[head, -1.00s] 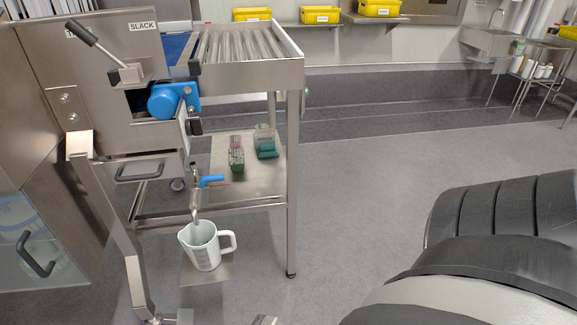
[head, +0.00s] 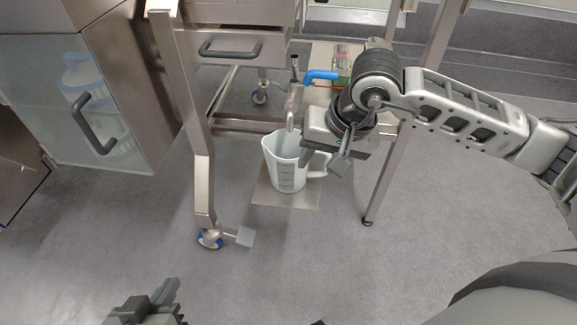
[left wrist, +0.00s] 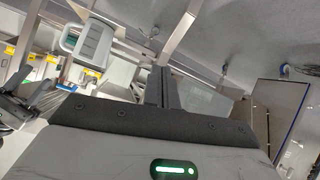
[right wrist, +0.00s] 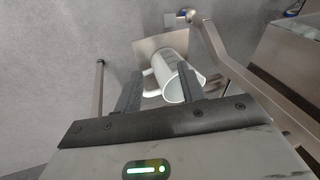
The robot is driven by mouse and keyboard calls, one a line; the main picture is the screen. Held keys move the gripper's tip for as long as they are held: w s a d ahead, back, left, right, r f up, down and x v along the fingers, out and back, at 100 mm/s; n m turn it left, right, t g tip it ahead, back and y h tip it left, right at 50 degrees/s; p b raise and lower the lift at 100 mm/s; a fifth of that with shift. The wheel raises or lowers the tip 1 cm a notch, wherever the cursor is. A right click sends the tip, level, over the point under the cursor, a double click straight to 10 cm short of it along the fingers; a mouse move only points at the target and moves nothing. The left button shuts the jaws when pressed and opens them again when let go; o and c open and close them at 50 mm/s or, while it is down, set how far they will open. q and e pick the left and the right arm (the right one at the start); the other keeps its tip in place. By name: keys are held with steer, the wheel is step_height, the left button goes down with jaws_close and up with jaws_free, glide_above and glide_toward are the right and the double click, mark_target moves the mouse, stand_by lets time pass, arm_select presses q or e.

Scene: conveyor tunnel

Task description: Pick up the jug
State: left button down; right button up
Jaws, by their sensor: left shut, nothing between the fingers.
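The white jug (head: 284,176) stands upright on a small metal plate (head: 262,196) low under the machine, below a metal spout (head: 293,108) with a blue lever (head: 320,75). Its handle points right in the head view. My right gripper (head: 322,163) is open at the handle side, partly in front of the jug. In the right wrist view the jug (right wrist: 171,68) shows between and beyond the parted fingers (right wrist: 159,88), its handle near the left finger; contact cannot be told. My left gripper (head: 150,302) is shut and empty, low at left, away from the jug (left wrist: 92,44).
A steel frame leg (head: 203,180) stands left of the jug, and another leg (head: 385,180) stands to its right. A drawer (head: 240,48) is above. A glass-fronted cabinet (head: 60,130) is at left. The floor in front is clear.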

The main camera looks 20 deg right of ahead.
steer(key=w+d+n+t+h, duration=0.1)
steer(key=w+d+h, duration=0.25)
steer(key=d, duration=0.35)
arm_select(q)
steer(key=r+t+b, duration=0.1)
steer(key=b, duration=0.1)
steer(key=w+d+r+t+h+b, duration=0.1)
steer(key=b, duration=0.1)
steer(key=shift+d+h+b, duration=0.25)
steer(key=shift+h+b, duration=0.05)
steer(key=shift+b, duration=0.05)
arm_select(e)
steer(key=a+x, duration=0.1)
steer(key=x, duration=1.3)
steer(key=shift+f, duration=0.2)
steer(key=shift+w, duration=0.1)
jaws_close()
arm_select(q)
steer(key=shift+f, duration=0.15)
arm_select(e)
steer(key=shift+r, duration=0.1)
